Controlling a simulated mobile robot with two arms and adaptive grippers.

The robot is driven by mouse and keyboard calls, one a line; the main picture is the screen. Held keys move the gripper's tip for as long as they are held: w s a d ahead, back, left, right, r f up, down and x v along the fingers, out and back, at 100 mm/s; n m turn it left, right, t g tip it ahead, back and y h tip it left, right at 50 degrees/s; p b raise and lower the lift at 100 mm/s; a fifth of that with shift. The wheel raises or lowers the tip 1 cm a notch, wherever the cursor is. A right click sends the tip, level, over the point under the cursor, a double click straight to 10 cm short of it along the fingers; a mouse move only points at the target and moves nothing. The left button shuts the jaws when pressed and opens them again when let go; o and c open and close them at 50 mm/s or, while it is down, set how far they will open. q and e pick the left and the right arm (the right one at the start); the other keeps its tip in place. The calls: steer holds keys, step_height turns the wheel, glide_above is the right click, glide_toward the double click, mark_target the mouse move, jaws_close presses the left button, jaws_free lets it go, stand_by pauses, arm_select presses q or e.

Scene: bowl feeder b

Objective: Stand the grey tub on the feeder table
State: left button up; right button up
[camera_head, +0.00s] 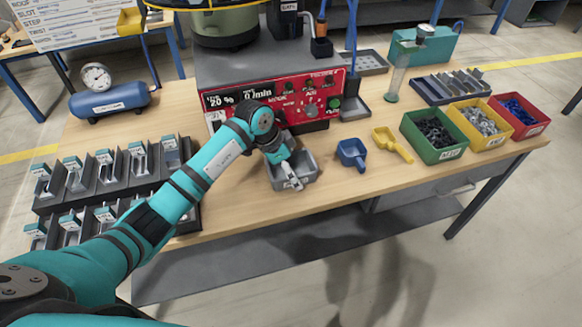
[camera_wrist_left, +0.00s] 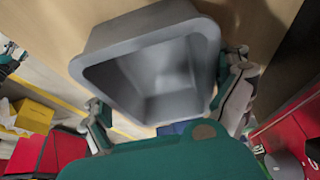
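The grey tub (camera_head: 304,166) is at the front of the wooden feeder table, below the red control panel. Its open side faces up. My left gripper (camera_head: 287,171) is over it, pointing down, with one finger visible at its near wall. In the left wrist view the empty tub (camera_wrist_left: 165,70) fills the middle. The fingers of my left gripper (camera_wrist_left: 168,100) lie against its two opposite sides, so it looks shut on the tub. Whether the tub's base touches the table is hidden. My right gripper is not in view.
A blue scoop (camera_head: 352,153) and a yellow scoop (camera_head: 392,144) lie right of the tub. Green (camera_head: 434,150), yellow (camera_head: 480,139) and red (camera_head: 520,128) bins of parts stand further right. Grey racks (camera_head: 110,170) fill the left. The feeder's red panel (camera_head: 275,98) stands close behind.

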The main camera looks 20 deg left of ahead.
arm_select(q)
steer(key=v, duration=1.2)
stand_by(0.4)
